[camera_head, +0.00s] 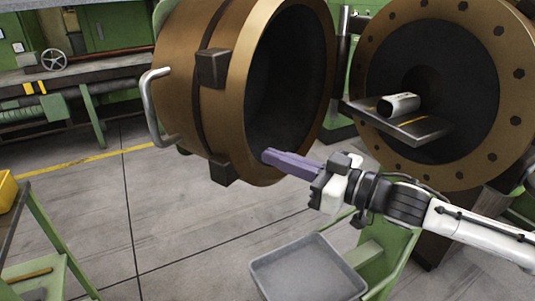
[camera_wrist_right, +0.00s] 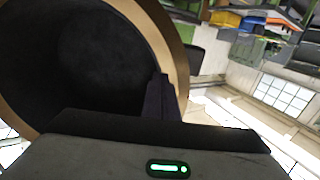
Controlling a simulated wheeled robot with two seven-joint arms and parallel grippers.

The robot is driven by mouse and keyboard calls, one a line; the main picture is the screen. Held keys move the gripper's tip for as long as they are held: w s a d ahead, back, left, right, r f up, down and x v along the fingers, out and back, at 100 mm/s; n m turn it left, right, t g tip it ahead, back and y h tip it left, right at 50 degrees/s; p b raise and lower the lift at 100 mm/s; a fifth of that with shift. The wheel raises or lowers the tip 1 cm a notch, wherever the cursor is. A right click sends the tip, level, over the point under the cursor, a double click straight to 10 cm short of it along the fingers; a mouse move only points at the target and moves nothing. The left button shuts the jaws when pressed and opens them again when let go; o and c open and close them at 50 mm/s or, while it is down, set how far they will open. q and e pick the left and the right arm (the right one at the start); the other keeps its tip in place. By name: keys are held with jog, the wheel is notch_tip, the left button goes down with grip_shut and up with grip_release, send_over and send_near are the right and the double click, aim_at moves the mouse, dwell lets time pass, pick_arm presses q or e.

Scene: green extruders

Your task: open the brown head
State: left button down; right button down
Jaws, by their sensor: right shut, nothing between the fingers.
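The brown head (camera_head: 192,75) is a large brown cylinder with a dark hollow inside and a metal handle (camera_head: 152,105) on its left side. It stands swung away from the round brown flange (camera_head: 512,95) of the extruder, with a wide gap between them. My right gripper (camera_head: 270,157) is shut and empty, its purple fingers at the lower right rim of the head's opening. Whether they touch the rim I cannot tell. In the right wrist view the head's dark inside and brown rim (camera_wrist_right: 178,50) fill the upper left, behind the fingers (camera_wrist_right: 160,98). My left gripper is not in view.
A dark shelf (camera_head: 425,128) holding a white cylinder (camera_head: 399,104) juts from the flange's opening. A grey tray (camera_head: 305,270) is below my right arm. A green cart with a yellow bin (camera_head: 7,190) stands at left. Floor below the head is clear.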

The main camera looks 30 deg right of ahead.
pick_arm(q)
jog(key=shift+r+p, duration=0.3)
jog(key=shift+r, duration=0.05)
pick_arm(e)
jog(key=x, duration=0.2)
jog(key=shift+w+a, duration=0.15)
jog(key=shift+w, duration=0.15)
